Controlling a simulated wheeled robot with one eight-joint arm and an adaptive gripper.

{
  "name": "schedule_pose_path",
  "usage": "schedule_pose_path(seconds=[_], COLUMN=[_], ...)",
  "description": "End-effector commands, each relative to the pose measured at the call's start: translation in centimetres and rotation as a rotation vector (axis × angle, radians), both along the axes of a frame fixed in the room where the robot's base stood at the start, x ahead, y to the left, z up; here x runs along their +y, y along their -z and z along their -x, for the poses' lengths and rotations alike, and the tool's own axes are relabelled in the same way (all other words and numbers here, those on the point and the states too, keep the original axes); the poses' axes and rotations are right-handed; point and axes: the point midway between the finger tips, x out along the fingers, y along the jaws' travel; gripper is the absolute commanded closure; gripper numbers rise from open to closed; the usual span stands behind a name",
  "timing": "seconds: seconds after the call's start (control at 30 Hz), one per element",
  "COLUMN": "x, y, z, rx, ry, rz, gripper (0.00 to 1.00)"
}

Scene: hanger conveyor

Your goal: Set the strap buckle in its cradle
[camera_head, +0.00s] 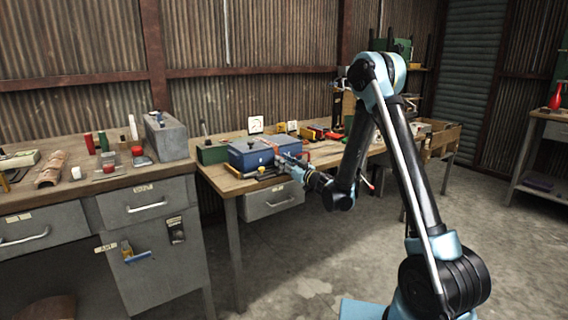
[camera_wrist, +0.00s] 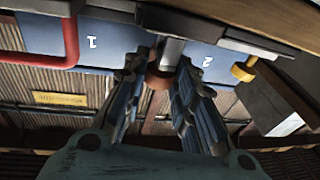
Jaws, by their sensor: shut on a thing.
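My gripper (camera_wrist: 167,62) is shut, with its two dark blue fingers on either side of a small grey and reddish-brown piece (camera_wrist: 160,79). I take this piece to be the strap buckle; its outline is partly hidden by the fingers. It is right at a blue case (camera_wrist: 112,35) whose face is marked 1 and 2. In the head view my gripper (camera_head: 292,163) is at the right front side of the blue case (camera_head: 249,156) on the bench. I cannot make out the cradle for certain, nor whether the buckle touches it.
A red bar (camera_wrist: 72,40) and a yellow hook-like part (camera_wrist: 244,68) flank my fingers. In the head view a green box (camera_head: 211,154) stands left of the case. A grey metal box (camera_head: 167,136) stands on the left bench. Open floor (camera_head: 300,275) lies in front.

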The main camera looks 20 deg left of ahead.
Motion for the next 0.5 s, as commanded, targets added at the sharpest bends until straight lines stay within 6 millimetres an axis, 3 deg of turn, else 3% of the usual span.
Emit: schedule_pose_path(seconds=[0.47, 0.5], x=[0.02, 0.02], y=[0.62, 0.62], z=[0.02, 0.02], rx=[0.000, 0.000], ry=[0.000, 0.000], rz=[0.000, 0.000], gripper=[1.00, 0.73])
